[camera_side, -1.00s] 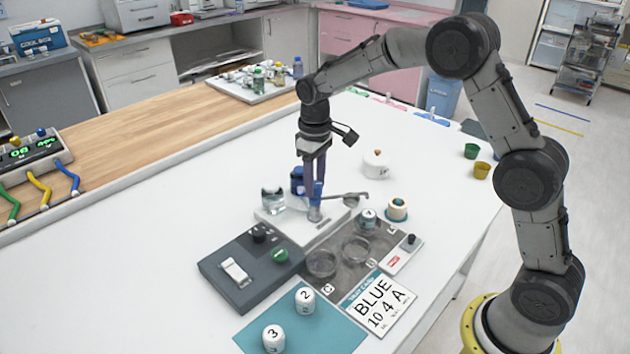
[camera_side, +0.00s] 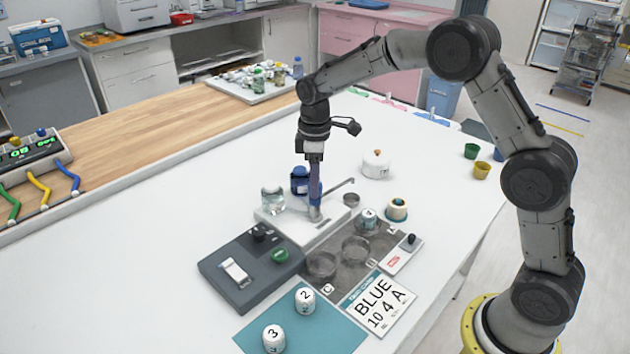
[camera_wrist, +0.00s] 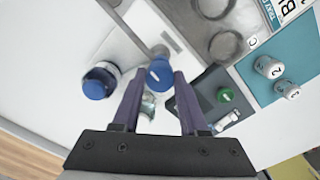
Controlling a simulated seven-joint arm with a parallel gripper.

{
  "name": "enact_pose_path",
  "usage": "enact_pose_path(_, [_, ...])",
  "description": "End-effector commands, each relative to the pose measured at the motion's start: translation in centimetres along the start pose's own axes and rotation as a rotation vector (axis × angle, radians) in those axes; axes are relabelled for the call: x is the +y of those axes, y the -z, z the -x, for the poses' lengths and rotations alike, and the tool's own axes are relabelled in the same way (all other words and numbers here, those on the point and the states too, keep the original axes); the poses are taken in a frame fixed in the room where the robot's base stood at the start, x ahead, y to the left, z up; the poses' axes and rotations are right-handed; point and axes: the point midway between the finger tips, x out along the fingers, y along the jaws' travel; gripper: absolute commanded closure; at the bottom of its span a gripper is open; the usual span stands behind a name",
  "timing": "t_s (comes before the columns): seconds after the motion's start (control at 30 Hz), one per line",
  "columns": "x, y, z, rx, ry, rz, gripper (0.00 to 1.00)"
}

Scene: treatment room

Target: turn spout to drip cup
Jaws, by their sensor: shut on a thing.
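My gripper (camera_side: 315,197) points straight down and is shut on the blue knob (camera_wrist: 159,74) of a tap on a white base (camera_side: 272,226). The wrist view shows the knob between the two purple fingers. The thin grey spout (camera_side: 340,187) reaches from the tap to the back right in the side view, its bent tip in the air. The tap's lower part is partly hidden by the gripper.
A blue-lidded jar (camera_side: 299,180) and a clear glass jar (camera_side: 272,200) stand close to the tap. A grey tray with glass dishes (camera_side: 355,248), a dark switch box (camera_side: 250,268) and a white lidded pot (camera_side: 376,166) are around it. The table's left is clear.

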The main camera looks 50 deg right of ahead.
Motion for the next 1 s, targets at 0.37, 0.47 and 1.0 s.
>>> enact_pose_path(0.37, [0.1, 0.1, 0.2, 0.005, -0.004, 0.001, 0.52])
enact_pose_path(0.47, [0.1, 0.1, 0.2, 0.004, -0.003, 0.001, 0.34])
enact_pose_path(1.0, [0.1, 0.1, 1.9, 0.004, -0.003, 0.0, 0.27])
